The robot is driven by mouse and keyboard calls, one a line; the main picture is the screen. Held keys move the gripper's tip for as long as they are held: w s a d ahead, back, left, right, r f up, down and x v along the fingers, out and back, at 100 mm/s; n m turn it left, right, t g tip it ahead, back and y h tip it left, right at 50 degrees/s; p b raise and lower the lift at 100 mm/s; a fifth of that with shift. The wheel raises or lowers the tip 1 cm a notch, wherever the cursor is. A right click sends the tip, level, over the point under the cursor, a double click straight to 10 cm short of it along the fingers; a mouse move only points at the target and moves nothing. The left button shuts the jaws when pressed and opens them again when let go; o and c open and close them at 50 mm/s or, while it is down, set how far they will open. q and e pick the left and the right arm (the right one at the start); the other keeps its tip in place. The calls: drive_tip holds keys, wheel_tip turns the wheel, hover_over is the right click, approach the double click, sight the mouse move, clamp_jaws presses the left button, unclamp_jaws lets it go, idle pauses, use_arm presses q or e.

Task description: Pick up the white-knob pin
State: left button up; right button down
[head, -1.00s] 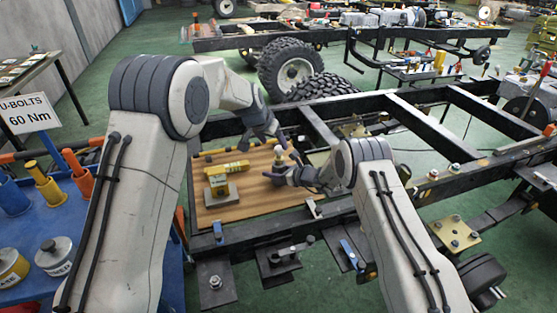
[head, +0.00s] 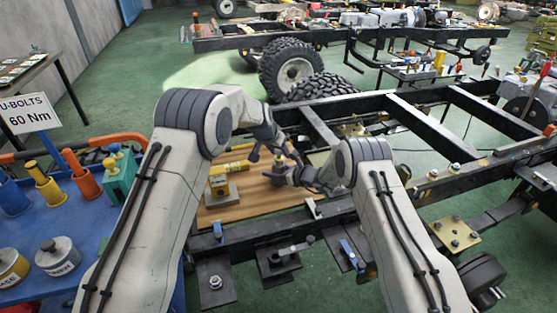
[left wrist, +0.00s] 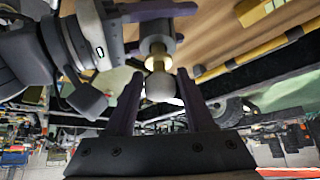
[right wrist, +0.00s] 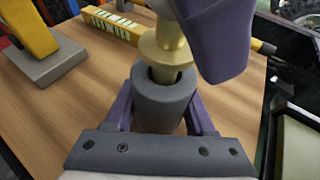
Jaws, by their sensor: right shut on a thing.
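The white-knob pin (left wrist: 160,86) stands in a grey cylindrical holder (right wrist: 163,103), its brass collar (right wrist: 165,52) showing above the rim. The knob looks pale grey-white in the left wrist view and is hidden in the right wrist view. My right gripper (head: 284,175) is shut on the grey holder and keeps it upright over the wooden board. My left gripper (head: 267,151) is open at the pin's top. In the left wrist view the knob sits between its spread fingertips (left wrist: 160,75), with gaps at the sides. One left finger (right wrist: 217,38) hides the pin's top in the right wrist view.
The wooden board (head: 240,207) carries a yellow level (head: 236,167) and a yellow block on a grey base (head: 220,190). Black chassis rails (head: 420,125) surround it. A blue cart (head: 50,222) at the left holds coloured cups, tins and a teal block (head: 119,178).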

use_arm(q)
clamp_jaws()
drive_tip(key=shift+r, duration=0.1)
wheel_tip(320, 180, up, 10)
idle(0.3)
use_arm(e)
drive_tip(key=shift+c, duration=0.8)
unclamp_jaws()
